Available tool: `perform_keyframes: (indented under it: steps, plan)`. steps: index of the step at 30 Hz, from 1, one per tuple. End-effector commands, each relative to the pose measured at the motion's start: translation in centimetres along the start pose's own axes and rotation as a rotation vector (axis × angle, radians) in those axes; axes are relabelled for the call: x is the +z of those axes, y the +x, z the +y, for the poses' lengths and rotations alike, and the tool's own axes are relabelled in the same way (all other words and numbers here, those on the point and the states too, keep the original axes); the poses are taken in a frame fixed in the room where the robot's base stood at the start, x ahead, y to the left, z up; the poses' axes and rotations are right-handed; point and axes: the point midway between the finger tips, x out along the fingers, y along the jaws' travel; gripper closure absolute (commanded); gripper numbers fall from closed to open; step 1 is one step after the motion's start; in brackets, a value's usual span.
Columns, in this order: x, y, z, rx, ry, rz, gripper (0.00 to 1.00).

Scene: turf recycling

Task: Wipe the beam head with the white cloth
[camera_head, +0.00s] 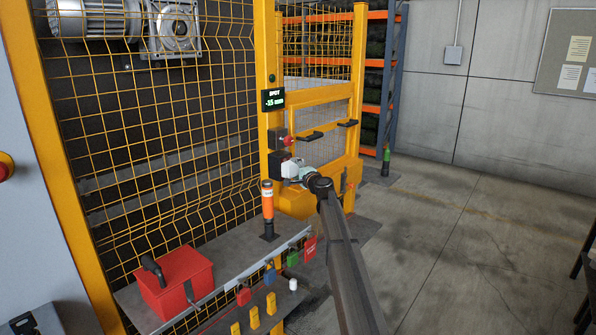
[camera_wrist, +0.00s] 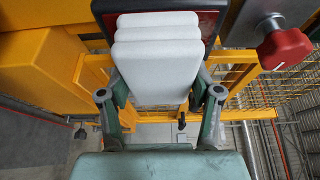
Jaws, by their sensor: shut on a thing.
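The white cloth (camera_wrist: 155,62) is a folded pad between my gripper's fingers (camera_wrist: 160,88) in the wrist view. My gripper is shut on it. In the head view my gripper (camera_head: 308,175) is at the yellow post, with the white cloth (camera_head: 290,169) at its tip. A dark block (camera_head: 276,164), which looks like the beam head, is on the post just left of the cloth. In the wrist view its dark face with a reddish edge (camera_wrist: 208,22) shows behind the cloth, which hides most of it. I cannot tell whether cloth and block touch.
A red knob (camera_wrist: 284,48) is right of the dark block. A display (camera_head: 272,99) reading "SPOT -35 mm" hangs above. Yellow mesh fencing (camera_head: 160,130) is left; open floor (camera_head: 470,240) is right.

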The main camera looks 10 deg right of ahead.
Motion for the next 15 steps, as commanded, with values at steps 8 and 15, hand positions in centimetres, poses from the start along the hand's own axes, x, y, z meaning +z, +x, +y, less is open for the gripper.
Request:
perform_keyframes:
  steps: [8, 15]
  plan:
    - [1.6, -0.6, 0.1, 0.000, 0.001, -0.001, 0.64]
    - [2.7, -1.0, 0.1, 0.000, 0.000, -0.003, 0.64]
